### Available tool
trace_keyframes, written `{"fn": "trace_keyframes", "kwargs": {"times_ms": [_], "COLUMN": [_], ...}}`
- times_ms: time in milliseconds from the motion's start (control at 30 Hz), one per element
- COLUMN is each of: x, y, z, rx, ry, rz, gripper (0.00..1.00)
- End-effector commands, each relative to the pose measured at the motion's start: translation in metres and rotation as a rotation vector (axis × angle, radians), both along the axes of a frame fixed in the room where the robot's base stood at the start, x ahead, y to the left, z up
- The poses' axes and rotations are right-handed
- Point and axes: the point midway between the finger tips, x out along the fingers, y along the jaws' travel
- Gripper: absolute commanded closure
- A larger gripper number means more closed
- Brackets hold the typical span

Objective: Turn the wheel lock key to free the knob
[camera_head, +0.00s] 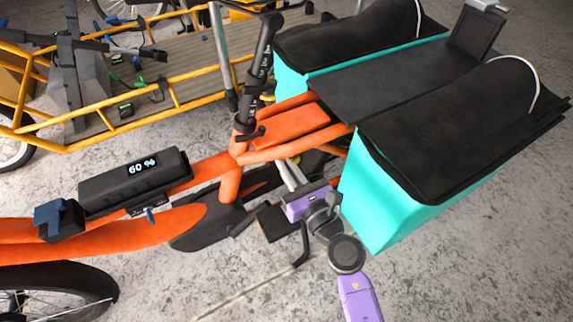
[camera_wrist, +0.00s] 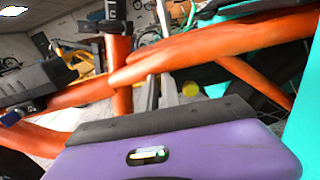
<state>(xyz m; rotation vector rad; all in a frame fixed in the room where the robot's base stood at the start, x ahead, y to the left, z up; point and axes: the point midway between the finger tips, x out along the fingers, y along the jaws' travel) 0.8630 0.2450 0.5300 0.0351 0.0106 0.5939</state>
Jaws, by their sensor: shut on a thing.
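My gripper (camera_head: 284,165) reaches up from its purple body to the orange bike frame (camera_head: 285,130), under the rear rack. In the wrist view its two grey fingers (camera_wrist: 157,80) are close together, with their tips by the frame. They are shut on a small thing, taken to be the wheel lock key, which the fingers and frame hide. The key's turn angle does not show.
A teal pannier with a black cover (camera_head: 400,195) stands close right of my gripper. The battery (camera_head: 135,180) reads 60 %. The black seat post (camera_head: 262,60) rises above. A yellow-framed cargo bike (camera_head: 120,118) stands behind. The floor in front is mostly clear.

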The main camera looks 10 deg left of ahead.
Motion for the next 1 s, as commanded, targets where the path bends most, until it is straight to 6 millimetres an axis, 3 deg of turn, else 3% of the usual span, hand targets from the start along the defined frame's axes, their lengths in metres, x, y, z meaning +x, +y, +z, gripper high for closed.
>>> {"fn": "trace_keyframes", "kwargs": {"times_ms": [267,1000], "x": [-0.0001,0.0011], "y": [-0.0003,-0.0021], "z": [0.0026,0.0015], "rx": [0.136,0.715], "ry": [0.095,0.484], "rz": [0.0,-0.001], "gripper": [1.0,1.0]}}
